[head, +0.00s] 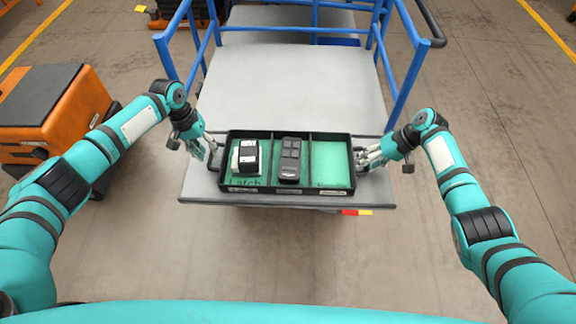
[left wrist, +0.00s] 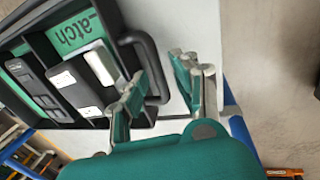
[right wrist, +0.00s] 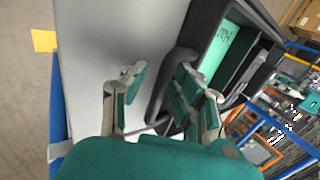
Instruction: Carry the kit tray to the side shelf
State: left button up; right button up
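The black kit tray (head: 262,191) rests level on the grey cart top near its front edge. Its left compartment holds a black-and-white block (head: 246,158), its middle one a dark grey part (head: 290,160); the green right compartment looks empty. My left gripper (head: 207,148) is at the tray's left handle; in the left wrist view its open fingers (left wrist: 160,85) stand either side of the handle (left wrist: 151,62). My right gripper (head: 368,158) is at the right handle; in the right wrist view its open fingers (right wrist: 160,90) straddle that handle (right wrist: 176,75). I cannot make out a side shelf for sure.
The grey cart top (head: 290,85) is bare behind the tray. Blue rails (head: 398,90) rise at its back and sides. An orange-and-black machine (head: 60,115) stands on the floor to the left. The floor (head: 500,120) at right is clear.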

jog(key=shift+r, duration=0.1)
pick_arm(q)
jog(key=r, duration=0.2)
jog(key=a+r, duration=0.1)
jog(key=r, duration=0.1)
jog(key=shift+r, duration=0.3)
pick_arm(e)
jog(key=v, duration=1.2)
pick_arm(q)
jog(key=shift+d, duration=0.1)
